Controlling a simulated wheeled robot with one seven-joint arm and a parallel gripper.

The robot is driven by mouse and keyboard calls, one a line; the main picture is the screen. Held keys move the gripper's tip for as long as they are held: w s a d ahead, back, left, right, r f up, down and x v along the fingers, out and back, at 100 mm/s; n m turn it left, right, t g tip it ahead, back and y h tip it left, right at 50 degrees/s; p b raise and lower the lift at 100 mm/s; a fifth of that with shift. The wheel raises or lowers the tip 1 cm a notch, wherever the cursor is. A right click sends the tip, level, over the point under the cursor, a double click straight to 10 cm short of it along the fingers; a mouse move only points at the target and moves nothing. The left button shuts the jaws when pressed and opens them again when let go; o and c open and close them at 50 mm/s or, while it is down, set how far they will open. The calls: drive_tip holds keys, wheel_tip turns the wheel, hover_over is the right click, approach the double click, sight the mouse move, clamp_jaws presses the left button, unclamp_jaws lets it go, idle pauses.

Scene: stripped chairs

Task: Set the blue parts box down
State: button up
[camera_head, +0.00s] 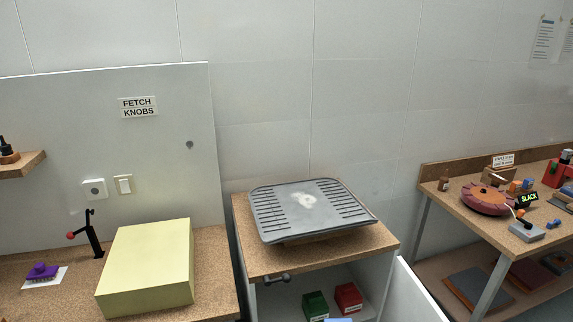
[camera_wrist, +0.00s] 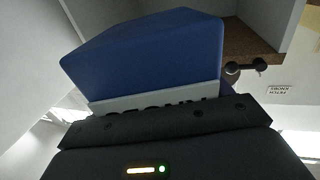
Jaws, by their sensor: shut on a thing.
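The blue parts box (camera_wrist: 150,50) fills the upper middle of the wrist view, with a white label strip bearing dark letters along its near edge. My gripper (camera_wrist: 165,120) is shut on this box; its dark body covers the lower part of that view, and the fingertips are hard to make out. In the head view my gripper is not seen. A small blue sliver (camera_head: 338,320) shows there at the bottom edge, below the open cabinet; I cannot tell whether it is the same box. What lies under the held box is hidden.
The open cabinet (camera_head: 318,262) holds a green box (camera_head: 315,305) and a red box (camera_head: 348,297). A grey ribbed tray (camera_head: 265,228) lies on its top. Its white door (camera_head: 415,293) stands open at right. A yellow block (camera_head: 150,265) sits on the left bench.

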drive_tip(key=shift+s+f, duration=1.2)
drive_tip(key=shift+f, duration=0.15)
drive_tip(key=shift+a, duration=0.1)
idle(0.3)
